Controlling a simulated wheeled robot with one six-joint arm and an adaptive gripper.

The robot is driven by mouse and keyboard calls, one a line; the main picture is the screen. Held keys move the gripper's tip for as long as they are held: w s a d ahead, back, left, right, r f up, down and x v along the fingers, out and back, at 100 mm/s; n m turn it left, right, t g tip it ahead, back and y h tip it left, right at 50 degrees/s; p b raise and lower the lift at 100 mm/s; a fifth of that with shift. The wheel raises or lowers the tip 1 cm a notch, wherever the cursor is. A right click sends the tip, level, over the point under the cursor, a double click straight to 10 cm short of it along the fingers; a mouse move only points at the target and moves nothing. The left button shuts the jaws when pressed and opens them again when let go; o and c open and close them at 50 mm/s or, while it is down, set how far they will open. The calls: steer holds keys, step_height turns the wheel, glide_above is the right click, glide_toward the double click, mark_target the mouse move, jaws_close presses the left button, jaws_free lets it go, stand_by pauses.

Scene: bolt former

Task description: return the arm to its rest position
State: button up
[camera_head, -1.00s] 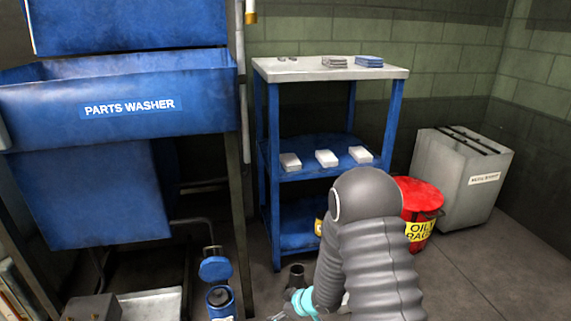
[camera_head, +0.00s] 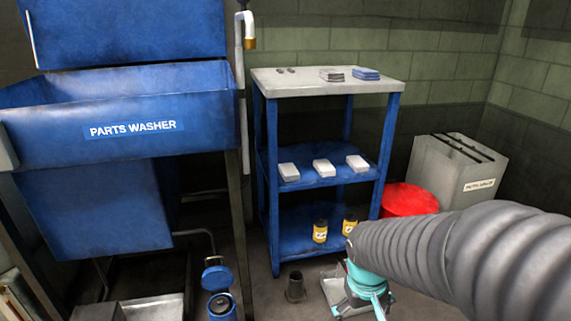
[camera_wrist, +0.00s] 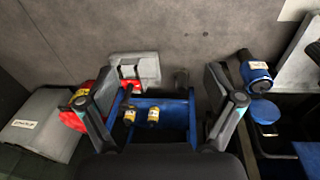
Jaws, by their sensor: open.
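My arm, covered in a dark ribbed sleeve, reaches in from the right edge of the head view. My gripper (camera_head: 370,298) points down at its end, with teal parts, low in front of the blue shelf cart. Its lower part runs near the bottom edge of the head view. In the wrist view my gripper (camera_wrist: 162,80) shows two dark fingers spread wide, with nothing held between them. The floor and the shelf cart show between and beyond the fingers.
The blue cart (camera_head: 272,190) holds white boxes and two yellow bottles. A parts washer (camera_head: 60,138) stands left, a red bin (camera_head: 408,199) and grey bin (camera_head: 440,172) right. A blue can (camera_head: 221,303), a dark cup (camera_head: 295,288) and a pale tray (camera_head: 333,288) are on the floor.

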steer(key=s+r+m+t+p, duration=0.1)
steer(key=s+r, duration=0.3)
steer(key=r, duration=0.5)
steer(key=s+r+m+t+y+p, duration=0.1)
steer(key=s+r+t+p, duration=0.2)
steer(key=r, duration=0.6)
steer(key=shift+s+a+r+p, duration=0.2)
steer(key=shift+s+p, duration=0.25)
steer(key=shift+s, duration=0.45)
